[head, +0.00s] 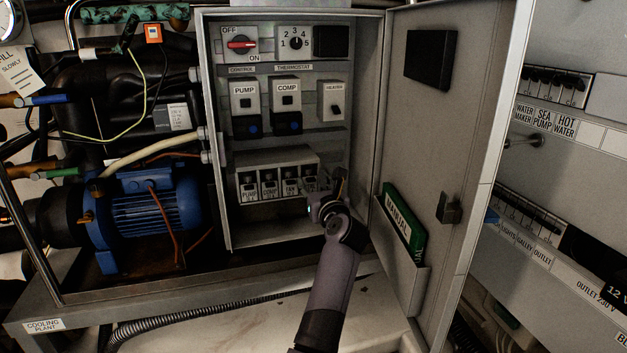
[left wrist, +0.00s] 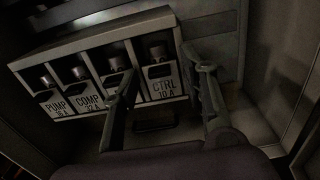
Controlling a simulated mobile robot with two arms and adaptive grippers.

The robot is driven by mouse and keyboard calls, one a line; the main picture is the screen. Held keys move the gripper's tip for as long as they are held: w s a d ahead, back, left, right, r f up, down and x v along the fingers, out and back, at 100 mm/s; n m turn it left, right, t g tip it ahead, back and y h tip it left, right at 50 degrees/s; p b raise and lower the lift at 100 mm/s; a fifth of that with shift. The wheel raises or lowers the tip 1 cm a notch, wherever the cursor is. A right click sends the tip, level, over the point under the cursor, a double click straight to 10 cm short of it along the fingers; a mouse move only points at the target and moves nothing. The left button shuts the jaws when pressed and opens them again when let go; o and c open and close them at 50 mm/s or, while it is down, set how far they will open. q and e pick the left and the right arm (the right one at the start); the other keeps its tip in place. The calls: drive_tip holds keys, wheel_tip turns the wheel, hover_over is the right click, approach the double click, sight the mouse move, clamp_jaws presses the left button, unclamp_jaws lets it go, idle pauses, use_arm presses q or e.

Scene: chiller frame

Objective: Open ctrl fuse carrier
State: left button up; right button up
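The ctrl fuse carrier (left wrist: 160,75) is the rightmost in the fuse block (head: 272,167), with a label reading CTRL 10 A and a small grey knob above it. In the left wrist view it sits upright in its slot, like its neighbours. My left gripper (left wrist: 160,62) is open, with one finger on each side of the ctrl carrier. The left finger overlaps the neighbouring fan carrier. I cannot tell whether either finger touches anything. My right gripper is not in view.
The cabinet door (head: 455,120) stands open on the right, with a green manual (head: 402,220) in its pocket. Pump (head: 245,108), comp (head: 287,106) and heater (head: 334,102) switches sit above the block. The cabinet's right inner wall (left wrist: 277,80) is close to my gripper.

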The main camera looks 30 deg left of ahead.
use_arm(q)
drive_tip(key=shift+c, duration=0.4)
clamp_jaws()
